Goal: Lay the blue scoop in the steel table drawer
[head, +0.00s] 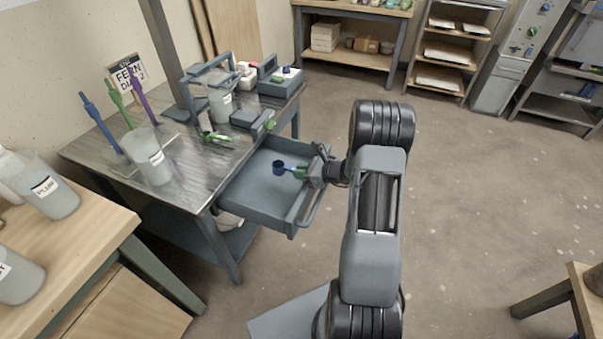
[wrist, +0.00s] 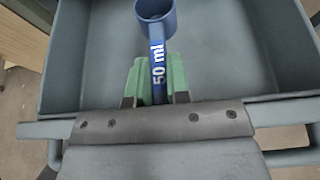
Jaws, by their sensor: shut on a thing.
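The blue scoop (head: 279,168) is a small dark blue cup with a handle marked "50 ml". My gripper (head: 301,173) is shut on its handle, with green finger pads on both sides in the wrist view (wrist: 157,80). The scoop's cup (wrist: 156,17) points away from my gripper, over the inside of the drawer. The steel table drawer (head: 262,202) is pulled open under the steel table (head: 185,172) and looks empty. My gripper reaches in over the drawer's front edge, near the bar handle (head: 318,200). Whether the scoop touches the drawer floor I cannot tell.
On the steel table stand a bucket (head: 149,158) beside upright blue, green and purple tools, a second bucket (head: 220,104) in a frame, and a grey box (head: 280,80). A wooden table (head: 95,225) with buckets stands at left.

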